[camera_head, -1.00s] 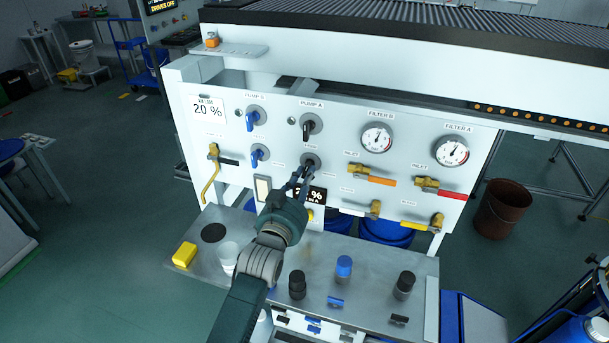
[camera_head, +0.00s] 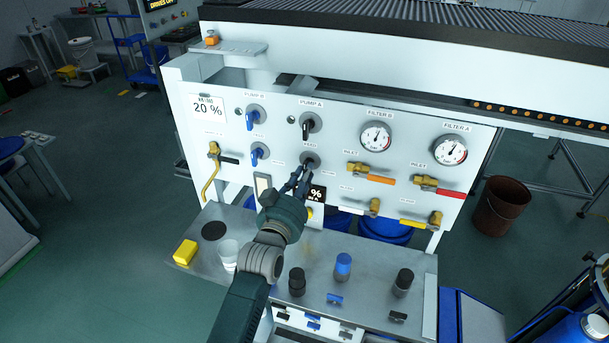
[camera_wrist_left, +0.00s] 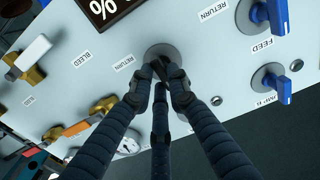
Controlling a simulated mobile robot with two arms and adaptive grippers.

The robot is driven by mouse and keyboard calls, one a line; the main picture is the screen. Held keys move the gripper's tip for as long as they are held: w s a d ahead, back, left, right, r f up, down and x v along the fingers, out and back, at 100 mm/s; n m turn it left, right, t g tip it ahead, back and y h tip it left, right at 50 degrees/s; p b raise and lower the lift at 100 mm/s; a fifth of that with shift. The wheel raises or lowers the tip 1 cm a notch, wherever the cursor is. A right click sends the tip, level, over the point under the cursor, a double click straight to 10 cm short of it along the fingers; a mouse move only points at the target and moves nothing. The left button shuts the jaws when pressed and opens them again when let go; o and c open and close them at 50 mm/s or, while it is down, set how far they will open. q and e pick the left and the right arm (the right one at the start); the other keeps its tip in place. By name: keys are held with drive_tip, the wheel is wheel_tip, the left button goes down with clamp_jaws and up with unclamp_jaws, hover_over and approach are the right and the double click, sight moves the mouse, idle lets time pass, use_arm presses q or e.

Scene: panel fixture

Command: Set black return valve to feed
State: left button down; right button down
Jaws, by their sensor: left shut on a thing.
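The black return valve shows as a round grey disc (camera_head: 311,159) on the white panel, below the PUMP A black knob (camera_head: 311,123). In the left wrist view its disc (camera_wrist_left: 159,50) is at top centre, with a RETURN label beside it. My left gripper (camera_head: 304,172) reaches up to it from below. In the left wrist view the dark fingers (camera_wrist_left: 160,74) converge and are shut on the black handle in front of the disc. The fingertips hide most of the handle, so its exact pointing is hard to tell.
A blue return valve (camera_head: 258,153) sits left of the held one, under a blue PUMP B knob (camera_head: 253,118). Brass valves with orange (camera_head: 380,180) and red (camera_head: 450,193) levers are to the right. My gripper partly covers a small display (camera_head: 316,193). Bottles stand on the shelf below.

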use_arm(q)
drive_tip(key=shift+f, duration=0.1)
drive_tip(key=c, duration=1.7)
unclamp_jaws()
drive_tip(key=shift+o, duration=0.2)
drive_tip(key=v, duration=1.2)
